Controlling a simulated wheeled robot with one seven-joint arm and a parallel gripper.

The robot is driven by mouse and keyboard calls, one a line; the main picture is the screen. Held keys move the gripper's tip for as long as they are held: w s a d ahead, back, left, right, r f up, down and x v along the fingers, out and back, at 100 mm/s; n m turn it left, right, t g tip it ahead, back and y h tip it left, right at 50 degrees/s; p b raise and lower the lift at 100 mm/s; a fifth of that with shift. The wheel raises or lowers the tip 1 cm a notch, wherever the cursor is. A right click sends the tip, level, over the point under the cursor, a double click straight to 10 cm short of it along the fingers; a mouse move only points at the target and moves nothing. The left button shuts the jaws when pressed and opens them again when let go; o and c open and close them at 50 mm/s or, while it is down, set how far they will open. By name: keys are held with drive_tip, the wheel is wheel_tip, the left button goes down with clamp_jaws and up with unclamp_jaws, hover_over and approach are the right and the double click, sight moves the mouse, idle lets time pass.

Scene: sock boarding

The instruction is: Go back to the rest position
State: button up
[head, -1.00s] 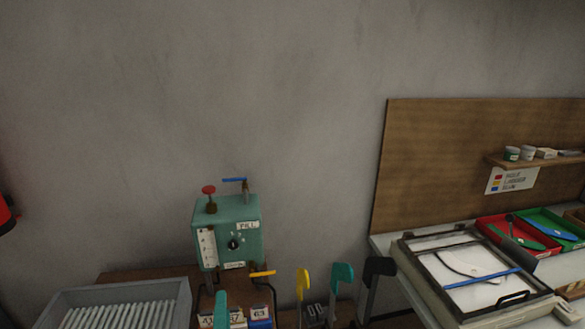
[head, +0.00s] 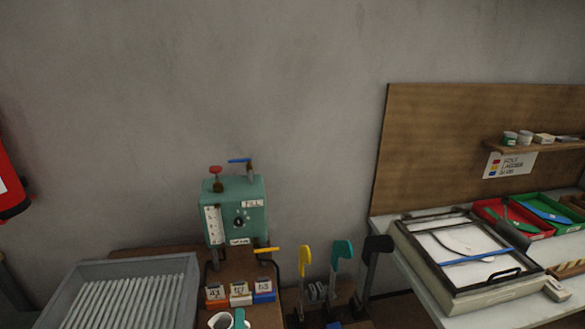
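My gripper is not in view, and no part of my arm can be made out for sure. Whether the gripper is open or shut, or holds anything, is hidden from this view.
A teal machine (head: 236,211) with red and blue valve handles stands against the wall. A grey tray (head: 82,275) of pale rods is at lower left. Yellow, teal and black levers (head: 343,255) rise at bottom centre. A framed light table (head: 408,248) is at right; a red object (head: 8,180) hangs at far left.

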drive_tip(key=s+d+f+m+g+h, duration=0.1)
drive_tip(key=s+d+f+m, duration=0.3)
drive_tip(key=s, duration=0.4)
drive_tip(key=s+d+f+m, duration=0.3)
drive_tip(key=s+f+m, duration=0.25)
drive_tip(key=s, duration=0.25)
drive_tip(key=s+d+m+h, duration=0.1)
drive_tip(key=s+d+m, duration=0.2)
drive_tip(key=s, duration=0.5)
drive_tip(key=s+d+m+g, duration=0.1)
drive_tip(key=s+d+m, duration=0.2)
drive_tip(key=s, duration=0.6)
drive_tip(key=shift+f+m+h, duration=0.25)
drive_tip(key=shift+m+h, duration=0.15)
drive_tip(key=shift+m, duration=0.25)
